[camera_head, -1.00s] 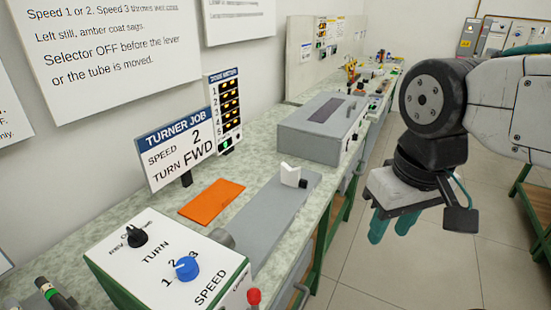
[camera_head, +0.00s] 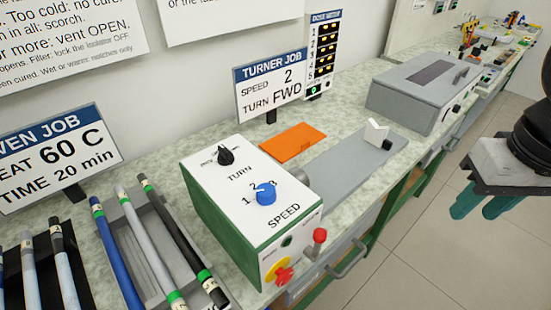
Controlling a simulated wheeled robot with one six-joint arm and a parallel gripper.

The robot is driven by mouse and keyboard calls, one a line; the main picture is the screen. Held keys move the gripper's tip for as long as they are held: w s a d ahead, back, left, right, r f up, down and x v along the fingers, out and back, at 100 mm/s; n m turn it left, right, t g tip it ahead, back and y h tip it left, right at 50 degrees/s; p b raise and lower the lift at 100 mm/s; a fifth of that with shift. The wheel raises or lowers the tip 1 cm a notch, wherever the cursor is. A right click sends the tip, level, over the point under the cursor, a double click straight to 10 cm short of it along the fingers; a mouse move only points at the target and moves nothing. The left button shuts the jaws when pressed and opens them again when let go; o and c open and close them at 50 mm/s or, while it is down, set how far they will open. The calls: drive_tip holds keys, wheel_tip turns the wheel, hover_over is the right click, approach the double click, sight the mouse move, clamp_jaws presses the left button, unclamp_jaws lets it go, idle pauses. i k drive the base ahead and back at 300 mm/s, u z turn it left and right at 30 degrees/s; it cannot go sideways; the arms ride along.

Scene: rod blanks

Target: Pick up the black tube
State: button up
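A black tube (camera_head: 180,235) with green bands near both ends lies in a grey slotted tray (camera_head: 160,290) at the lower left. A pale grey tube (camera_head: 147,240) and a blue tube (camera_head: 116,260) lie to its left. My gripper (camera_head: 482,206) is at the right edge, over the floor beyond the bench front, far from the tubes. Its two teal fingers are apart with nothing seen between them. Part of my gripper is cut off by the frame edge.
The turner's white-topped control box (camera_head: 245,205) stands right of the tray, with a red knob (camera_head: 319,236) at its front. An orange mat (camera_head: 292,141) and a grey lidded box (camera_head: 425,90) are behind. More tubes lie in a rack (camera_head: 85,295) at far left.

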sight(222, 301)
drive_tip(key=u, duration=1.45)
